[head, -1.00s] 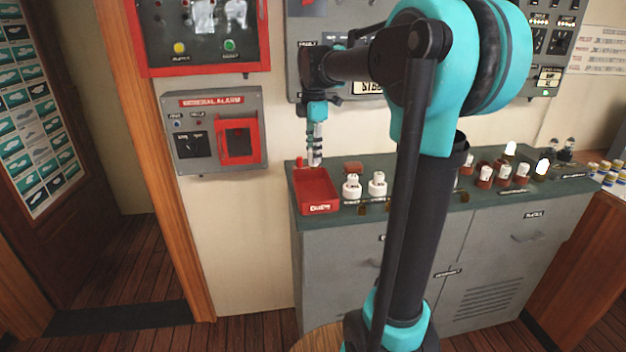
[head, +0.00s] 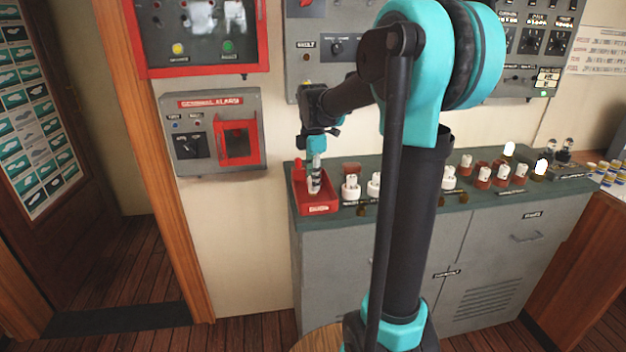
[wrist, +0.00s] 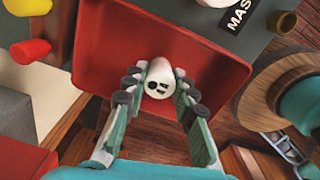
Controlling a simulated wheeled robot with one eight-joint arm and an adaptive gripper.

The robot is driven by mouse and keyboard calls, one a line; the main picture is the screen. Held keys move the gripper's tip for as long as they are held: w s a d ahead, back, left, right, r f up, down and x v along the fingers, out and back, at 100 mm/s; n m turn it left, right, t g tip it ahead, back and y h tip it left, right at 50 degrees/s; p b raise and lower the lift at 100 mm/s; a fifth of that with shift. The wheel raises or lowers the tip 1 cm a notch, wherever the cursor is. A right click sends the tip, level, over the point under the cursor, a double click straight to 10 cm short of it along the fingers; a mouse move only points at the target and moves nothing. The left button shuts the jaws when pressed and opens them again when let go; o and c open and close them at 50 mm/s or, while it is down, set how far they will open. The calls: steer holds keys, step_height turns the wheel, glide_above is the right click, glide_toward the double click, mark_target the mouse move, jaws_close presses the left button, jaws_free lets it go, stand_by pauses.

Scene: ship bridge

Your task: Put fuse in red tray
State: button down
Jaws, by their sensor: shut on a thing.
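The red tray (head: 318,208) sits at the left end of the dark green counter top. My gripper (head: 314,178) points down over the tray. It is shut on a white fuse (wrist: 159,79), which sits between the two fingers in the wrist view. In the head view the fuse's lower end is inside the tray's outline; I cannot tell whether it touches the tray floor. The tray also fills the middle of the wrist view (wrist: 100,70), behind the fuse.
Several white fuses in sockets (head: 351,187) stand just right of the tray, and more (head: 484,175) stand further right. A red alarm box (head: 238,143) is on the wall to the left. Grey control panels hang above the counter (head: 198,138).

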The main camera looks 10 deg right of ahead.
steer(key=shift+f, duration=0.1)
steer(key=c, duration=1.2)
jaws_free()
step_height(320, 180, up, 12)
steer(key=shift+r, duration=0.15)
